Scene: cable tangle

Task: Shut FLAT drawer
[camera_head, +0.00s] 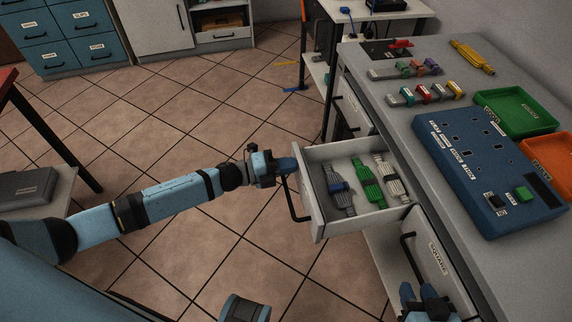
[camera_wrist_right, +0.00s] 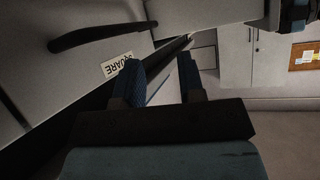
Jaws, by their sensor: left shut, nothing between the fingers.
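An open drawer (camera_head: 318,224) sticks out from the workbench and holds cable bundles: one grey with a blue band (camera_head: 337,188), one green (camera_head: 367,182) and one pale (camera_head: 391,178). Its front faces left and carries a dark handle (camera_head: 291,200); I see no readable label on it. My left gripper (camera_head: 290,165) is shut and empty, at the far end of this drawer front, close to the handle; I cannot tell whether it touches. My right gripper (camera_head: 420,292) is open and empty near the drawer labelled SQUARE (camera_head: 438,258). That label also shows in the right wrist view (camera_wrist_right: 116,65).
On the bench top (camera_head: 395,125) lie a blue socket panel (camera_head: 487,170), a green tray (camera_head: 515,112), an orange tray (camera_head: 550,155) and several banded connectors. Another handled drawer front (camera_head: 352,108) is beyond the open drawer. Tiled floor left of the bench is free.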

